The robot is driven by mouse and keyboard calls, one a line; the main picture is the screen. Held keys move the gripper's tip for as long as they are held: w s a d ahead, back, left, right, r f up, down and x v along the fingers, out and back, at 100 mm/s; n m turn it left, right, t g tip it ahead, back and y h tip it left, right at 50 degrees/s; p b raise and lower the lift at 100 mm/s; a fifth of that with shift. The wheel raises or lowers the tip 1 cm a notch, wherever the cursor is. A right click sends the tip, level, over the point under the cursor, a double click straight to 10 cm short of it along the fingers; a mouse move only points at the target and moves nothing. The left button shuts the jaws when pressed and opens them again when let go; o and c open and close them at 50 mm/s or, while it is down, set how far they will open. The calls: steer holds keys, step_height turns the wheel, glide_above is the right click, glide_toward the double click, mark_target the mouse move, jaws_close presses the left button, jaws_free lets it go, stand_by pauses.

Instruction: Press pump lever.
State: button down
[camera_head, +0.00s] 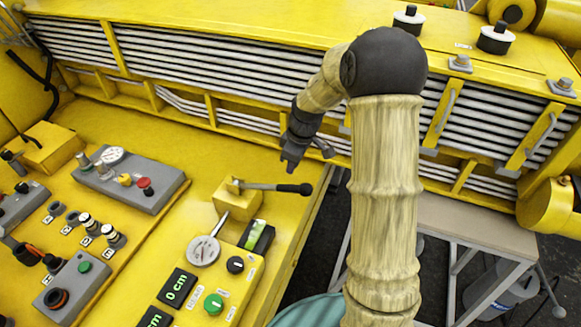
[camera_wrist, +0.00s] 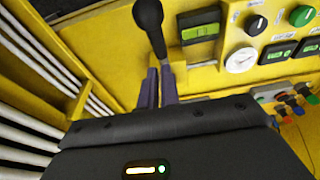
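The pump lever (camera_head: 270,187) is a thin rod with a black knob, fixed to a yellow block (camera_head: 235,203) on the control panel and lying roughly level, pointing right. In the wrist view, the black-knobbed lever (camera_wrist: 148,20) stands beyond my fingertips, its shaft running down behind them. My gripper (camera_head: 290,164) hangs above and a little behind the lever in the head view, apart from it. In the wrist view, my gripper's two purple fingers (camera_wrist: 160,75) are close together, with nothing visible between them. The lower part of the lever is hidden there.
A round gauge (camera_head: 203,250) and a lit green display (camera_head: 257,236) sit in front of the lever block. A grey box with buttons (camera_head: 130,180) lies to the left. Behind my gripper is the slatted yellow boom wall (camera_head: 220,70).

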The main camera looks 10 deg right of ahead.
steer(key=s+f+m+t+h+b, duration=0.1)
steer(key=s+f+m+b, duration=0.2)
steer(key=s, duration=1.7)
steer(key=m+b, duration=0.4)
steer(key=m, duration=0.3)
steer(key=shift+s+a+m+h, duration=0.2)
steer(key=shift+a+m+h, duration=0.1)
steer(key=shift+h, duration=0.1)
steer(key=shift+w, duration=0.1)
